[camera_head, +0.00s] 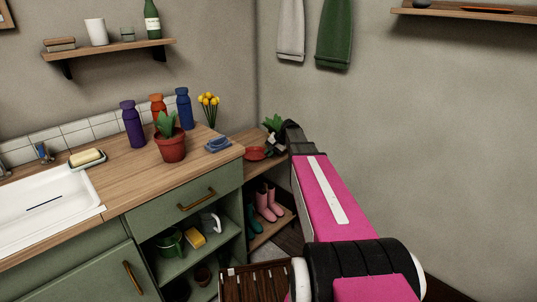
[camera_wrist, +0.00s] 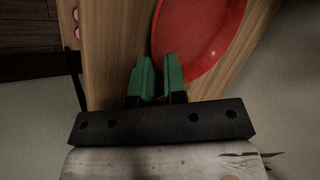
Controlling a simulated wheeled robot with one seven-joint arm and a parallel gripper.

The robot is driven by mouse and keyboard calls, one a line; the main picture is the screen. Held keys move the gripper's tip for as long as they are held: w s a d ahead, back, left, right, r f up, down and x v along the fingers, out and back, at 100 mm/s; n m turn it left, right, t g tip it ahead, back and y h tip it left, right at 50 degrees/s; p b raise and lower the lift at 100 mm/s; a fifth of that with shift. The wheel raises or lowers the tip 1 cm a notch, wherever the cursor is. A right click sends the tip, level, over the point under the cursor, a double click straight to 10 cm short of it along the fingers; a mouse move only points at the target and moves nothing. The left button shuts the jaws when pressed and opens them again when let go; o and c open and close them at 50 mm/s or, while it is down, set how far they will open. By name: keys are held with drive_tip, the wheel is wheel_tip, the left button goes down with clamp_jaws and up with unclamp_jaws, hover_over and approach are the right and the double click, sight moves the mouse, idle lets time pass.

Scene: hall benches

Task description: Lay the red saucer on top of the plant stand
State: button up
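The red saucer (camera_head: 255,153) lies on a low wooden bench top right of the green counter. In the wrist view the red saucer (camera_wrist: 205,35) is large and cut off by the top edge. My gripper (camera_head: 272,147) is just right of it in the head view. In the wrist view my gripper's (camera_wrist: 159,62) green fingers stand a little apart, near the saucer's lower left rim. The right finger overlaps the rim in the picture; I cannot tell whether it touches. Nothing clearly sits between the fingers. I cannot identify the plant stand for certain.
A leafy plant (camera_head: 273,123) stands behind my gripper, partly hidden. Pink boots (camera_head: 268,202) stand on the shelf below. A slatted dark wooden piece (camera_head: 255,284) is at the bottom. The counter (camera_head: 120,172) holds bottles and a potted plant (camera_head: 170,145).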

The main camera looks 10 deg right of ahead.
drive_tip(key=v, duration=1.1)
drive_tip(key=s+a+f+n+g+h, duration=0.1)
drive_tip(key=s+a+f+h, duration=0.1)
drive_tip(key=s+f, duration=0.3)
drive_tip(key=s+a+f+n+g+h, duration=0.1)
drive_tip(key=s+a+f, duration=0.3)
drive_tip(key=s, duration=1)
drive_tip(key=s+a+f+n+g+h, duration=0.1)
drive_tip(key=s+a+f+n+h, duration=0.2)
drive_tip(key=s+f, duration=0.5)
drive_tip(key=shift+s+a, duration=0.5)
drive_tip(key=shift+s, duration=0.4)
